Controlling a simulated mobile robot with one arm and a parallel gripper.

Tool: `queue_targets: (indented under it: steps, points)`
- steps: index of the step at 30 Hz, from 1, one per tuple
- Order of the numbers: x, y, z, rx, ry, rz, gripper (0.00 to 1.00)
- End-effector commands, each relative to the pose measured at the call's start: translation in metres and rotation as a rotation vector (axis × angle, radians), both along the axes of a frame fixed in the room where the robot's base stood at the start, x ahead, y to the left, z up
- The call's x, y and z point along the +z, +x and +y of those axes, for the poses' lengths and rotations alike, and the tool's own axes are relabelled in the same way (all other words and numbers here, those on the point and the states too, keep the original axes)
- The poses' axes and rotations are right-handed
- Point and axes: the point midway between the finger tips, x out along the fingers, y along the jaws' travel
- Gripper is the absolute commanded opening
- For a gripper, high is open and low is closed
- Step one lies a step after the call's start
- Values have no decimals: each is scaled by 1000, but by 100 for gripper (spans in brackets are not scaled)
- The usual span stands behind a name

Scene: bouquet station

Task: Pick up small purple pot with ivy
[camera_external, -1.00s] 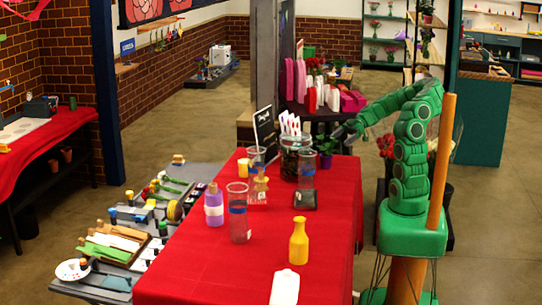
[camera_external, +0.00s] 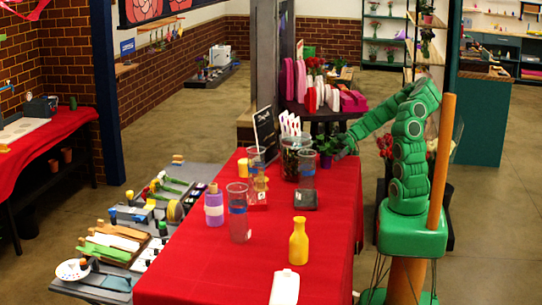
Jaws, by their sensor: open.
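The small purple pot (camera_external: 325,161) with green ivy stands near the far right corner of the red-covered table (camera_external: 265,250). The ivy leaves spread above its rim. My green arm reaches in from the right, and my gripper (camera_external: 341,151) is right beside the pot at leaf height, on its right side. The jaws are open, but the fingertips are small and dark. I cannot tell whether they touch the plant or pot.
Left of the pot stand a dark jar with card picks (camera_external: 290,160) and a clear cup (camera_external: 307,172). A black box (camera_external: 305,199), a yellow bottle (camera_external: 299,241) and a purple bottle (camera_external: 214,205) stand nearer.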

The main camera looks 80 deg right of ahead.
Motion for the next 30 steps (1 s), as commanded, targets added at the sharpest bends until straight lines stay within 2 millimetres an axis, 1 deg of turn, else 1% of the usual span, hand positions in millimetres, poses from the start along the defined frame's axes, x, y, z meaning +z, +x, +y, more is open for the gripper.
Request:
queue_targets:
  steps: [4,12,20,27,30]
  points:
    - [-5,7,8,1,2,1,94]
    - [-6,8,9,1,1,0,94]
    - [-6,8,9,0,2,0,54]
    - [-6,8,9,0,2,0,18]
    - [-6,8,9,0,2,0,17]
